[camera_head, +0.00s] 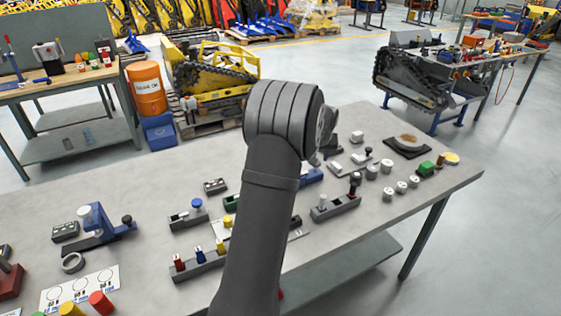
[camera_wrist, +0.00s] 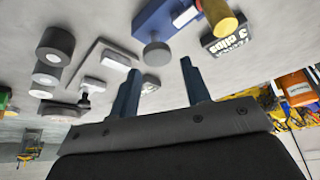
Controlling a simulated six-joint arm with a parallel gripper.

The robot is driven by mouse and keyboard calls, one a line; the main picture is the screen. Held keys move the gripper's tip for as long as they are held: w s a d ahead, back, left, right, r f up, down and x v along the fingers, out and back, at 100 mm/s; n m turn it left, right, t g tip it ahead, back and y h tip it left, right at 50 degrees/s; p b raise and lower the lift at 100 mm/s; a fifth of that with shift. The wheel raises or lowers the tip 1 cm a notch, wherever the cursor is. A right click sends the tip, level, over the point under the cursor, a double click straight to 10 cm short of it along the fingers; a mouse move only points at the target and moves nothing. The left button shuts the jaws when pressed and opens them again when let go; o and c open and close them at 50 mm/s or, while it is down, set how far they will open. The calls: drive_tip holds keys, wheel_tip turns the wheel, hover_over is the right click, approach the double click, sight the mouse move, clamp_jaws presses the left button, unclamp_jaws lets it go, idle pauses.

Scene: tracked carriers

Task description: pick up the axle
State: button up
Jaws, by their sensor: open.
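My gripper (camera_wrist: 160,67) is open in the wrist view, its two dark fingers apart above the grey table. Nothing is clearly held between them. In the head view my arm hides most of it. A blue block (camera_wrist: 158,22) with a yellow cylinder (camera_wrist: 219,16) and a grey round-ended piece (camera_wrist: 157,53) lies just beyond the fingertips. A small grey block (camera_wrist: 150,83) shows between the fingers. I cannot tell for sure which piece is the axle; part of the table is hidden behind my arm.
Grey cylinders (camera_wrist: 55,46) stand to the left. In the head view, a fixture with red, blue and yellow pegs (camera_head: 198,262) and a blue clamp-like fixture (camera_head: 95,226) stand on the table (camera_head: 140,272).

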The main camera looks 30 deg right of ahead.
drive_tip(key=shift+a+r+n, duration=0.35)
drive_tip(key=shift+n, duration=0.25)
drive_tip(key=a+r+n, duration=0.2)
drive_tip(key=n, duration=0.2)
drive_tip(key=a+r+n, duration=0.1)
drive_tip(key=n, duration=0.3)
drive_tip(key=a+r+n+g, duration=0.1)
drive_tip(key=a+r+n, duration=0.1)
drive_tip(key=n, duration=0.2)
drive_tip(key=shift+a+r+h, duration=0.3)
drive_tip(key=shift+a+r, duration=0.05)
drive_tip(key=s+a+r+n+g+h, duration=0.15)
drive_tip(key=a+r+n, duration=0.5)
drive_tip(key=n, duration=0.85)
drive_tip(key=shift+y, duration=0.25)
drive_tip(key=x, duration=1.7)
drive_tip(key=shift+s, duration=0.25)
clamp_jaws()
